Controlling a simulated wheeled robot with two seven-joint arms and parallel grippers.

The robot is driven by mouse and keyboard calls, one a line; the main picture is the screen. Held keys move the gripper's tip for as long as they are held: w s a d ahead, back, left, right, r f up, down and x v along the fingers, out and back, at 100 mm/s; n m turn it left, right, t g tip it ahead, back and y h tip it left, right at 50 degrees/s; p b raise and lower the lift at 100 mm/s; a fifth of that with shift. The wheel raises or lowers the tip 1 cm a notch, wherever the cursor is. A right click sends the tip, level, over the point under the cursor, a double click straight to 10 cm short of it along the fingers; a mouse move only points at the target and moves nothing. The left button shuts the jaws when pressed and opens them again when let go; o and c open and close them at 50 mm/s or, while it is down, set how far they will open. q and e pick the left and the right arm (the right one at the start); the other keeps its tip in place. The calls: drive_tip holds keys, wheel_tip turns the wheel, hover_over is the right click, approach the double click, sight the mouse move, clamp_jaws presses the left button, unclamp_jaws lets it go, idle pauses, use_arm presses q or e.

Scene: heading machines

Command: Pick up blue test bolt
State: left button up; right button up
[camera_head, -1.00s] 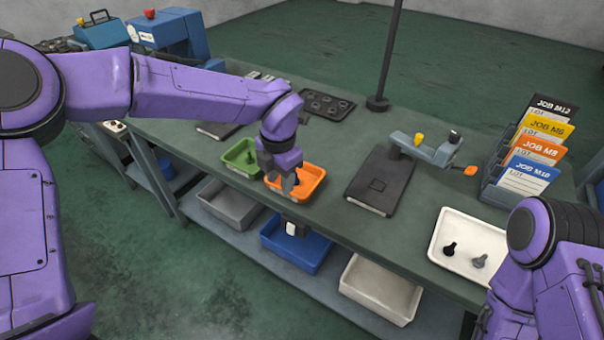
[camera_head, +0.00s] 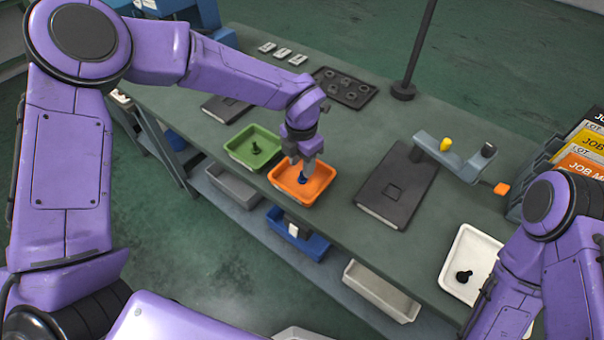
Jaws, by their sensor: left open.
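The blue test bolt (camera_head: 302,178) stands in the orange tray (camera_head: 316,192) near the front edge of the workbench. My left gripper (camera_head: 297,163) is open, pointing down into the orange tray just above the bolt. Its fingers are close to the bolt, and I cannot tell whether they touch it. My right arm shows at the lower right, and its gripper is not visible.
A green tray (camera_head: 246,158) with a dark bolt (camera_head: 256,147) sits left of the orange tray. A black binder (camera_head: 397,187) lies to the right. A white tray (camera_head: 449,275) holds another dark bolt (camera_head: 463,276). A pole base (camera_head: 403,91) stands behind.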

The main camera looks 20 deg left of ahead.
use_arm(q)
wheel_tip(320, 180, down, 4)
drive_tip(key=shift+w+d+p, duration=0.1)
drive_tip(key=shift+p, duration=0.5)
drive_tip(key=shift+f, duration=0.1)
clamp_jaws()
